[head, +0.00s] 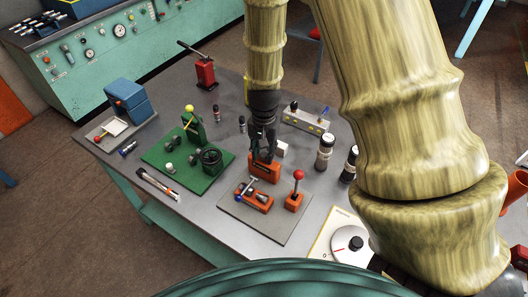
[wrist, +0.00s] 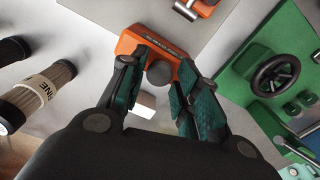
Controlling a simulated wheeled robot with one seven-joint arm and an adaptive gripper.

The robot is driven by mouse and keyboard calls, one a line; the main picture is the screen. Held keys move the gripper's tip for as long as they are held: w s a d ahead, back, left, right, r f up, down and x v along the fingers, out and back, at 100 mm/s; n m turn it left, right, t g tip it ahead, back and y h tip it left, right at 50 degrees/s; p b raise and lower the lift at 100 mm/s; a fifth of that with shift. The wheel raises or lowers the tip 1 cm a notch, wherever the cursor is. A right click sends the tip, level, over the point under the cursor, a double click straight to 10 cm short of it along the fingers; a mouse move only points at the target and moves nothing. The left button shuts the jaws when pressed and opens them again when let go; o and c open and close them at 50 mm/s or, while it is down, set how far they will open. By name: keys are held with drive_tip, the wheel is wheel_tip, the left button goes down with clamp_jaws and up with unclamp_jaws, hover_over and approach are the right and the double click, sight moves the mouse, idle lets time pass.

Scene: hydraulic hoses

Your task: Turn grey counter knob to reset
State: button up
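The orange counter (head: 264,174) stands on the grey table below my gripper (head: 262,152) in the head view. In the wrist view the counter (wrist: 132,43) has a dark display strip on its top. The round grey knob (wrist: 160,73) sticks out from its near side. My gripper (wrist: 163,68) has its two dark green-padded fingers apart, one on each side of the knob. Small gaps seem to show between the pads and the knob, so contact is not clear. The knob is hidden behind the fingers in the head view.
A green board with a handwheel (head: 208,157) lies left of the counter. A plate with a red-knobbed lever (head: 298,178) is in front. Dark-and-white cylinders (head: 325,150) stand to the right. A small white block (head: 281,149) is close by the gripper.

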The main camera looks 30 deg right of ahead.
sight(264, 154)
drive_tip(key=shift+o, duration=0.6)
drive_tip(key=shift+s, duration=0.1)
wheel_tip(264, 154, up, 12)
idle(0.4)
